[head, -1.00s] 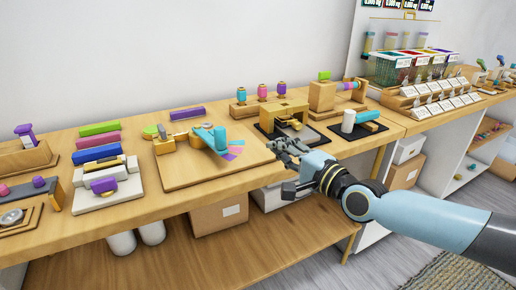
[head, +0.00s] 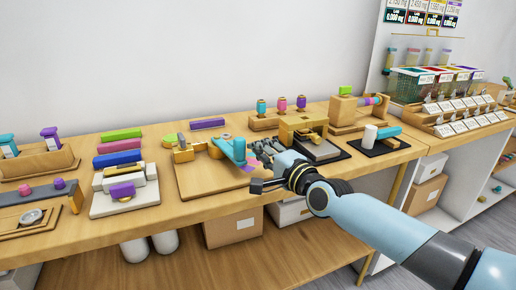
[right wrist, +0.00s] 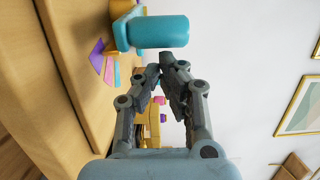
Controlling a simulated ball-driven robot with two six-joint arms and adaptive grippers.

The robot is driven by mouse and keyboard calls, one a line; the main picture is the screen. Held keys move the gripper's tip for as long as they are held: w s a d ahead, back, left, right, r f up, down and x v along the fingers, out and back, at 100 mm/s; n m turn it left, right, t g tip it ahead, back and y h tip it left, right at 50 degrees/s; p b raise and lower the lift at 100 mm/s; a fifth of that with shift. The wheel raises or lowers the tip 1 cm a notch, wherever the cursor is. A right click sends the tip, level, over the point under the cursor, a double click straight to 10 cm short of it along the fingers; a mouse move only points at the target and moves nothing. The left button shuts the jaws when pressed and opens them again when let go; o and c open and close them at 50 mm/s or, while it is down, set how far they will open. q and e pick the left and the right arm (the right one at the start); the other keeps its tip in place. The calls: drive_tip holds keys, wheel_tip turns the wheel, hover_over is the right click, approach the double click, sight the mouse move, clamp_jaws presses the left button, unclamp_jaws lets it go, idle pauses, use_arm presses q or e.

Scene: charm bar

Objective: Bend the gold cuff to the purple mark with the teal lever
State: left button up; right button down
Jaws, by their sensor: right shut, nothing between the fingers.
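The teal lever (head: 228,150) lies across a wooden bending board (head: 195,188), with an upright teal handle (head: 239,150) at its right end. A small gold piece (head: 183,145), perhaps the cuff, sits at the board's left; its shape is too small to tell. My right gripper (head: 262,152) is shut and empty, just right of the handle. In the right wrist view its fingertips (right wrist: 165,66) are close to the teal handle (right wrist: 160,31); contact cannot be told. The purple mark (right wrist: 97,52) shows there beside pink and blue sectors; in the head view the fan is mostly hidden.
Left of the board stands a white stand (head: 125,196) with coloured bars. Right of it are a wooden press (head: 302,127) on a black mat and a white cylinder (head: 370,135) on another. A purple bar (head: 207,123) lies behind the board.

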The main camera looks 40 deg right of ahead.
drive_tip(key=shift+r+p, duration=0.1)
drive_tip(key=shift+p, duration=0.25)
drive_tip(key=a+m+h+p, duration=0.1)
drive_tip(key=a+p, duration=0.1)
drive_tip(key=p, duration=0.2)
drive_tip(key=shift+s+a+h, duration=0.1)
drive_tip(key=shift+a+h, duration=0.15)
drive_tip(key=shift+h, duration=0.15)
drive_tip(key=shift+a+f, duration=0.2)
drive_tip(key=shift+a, duration=0.15)
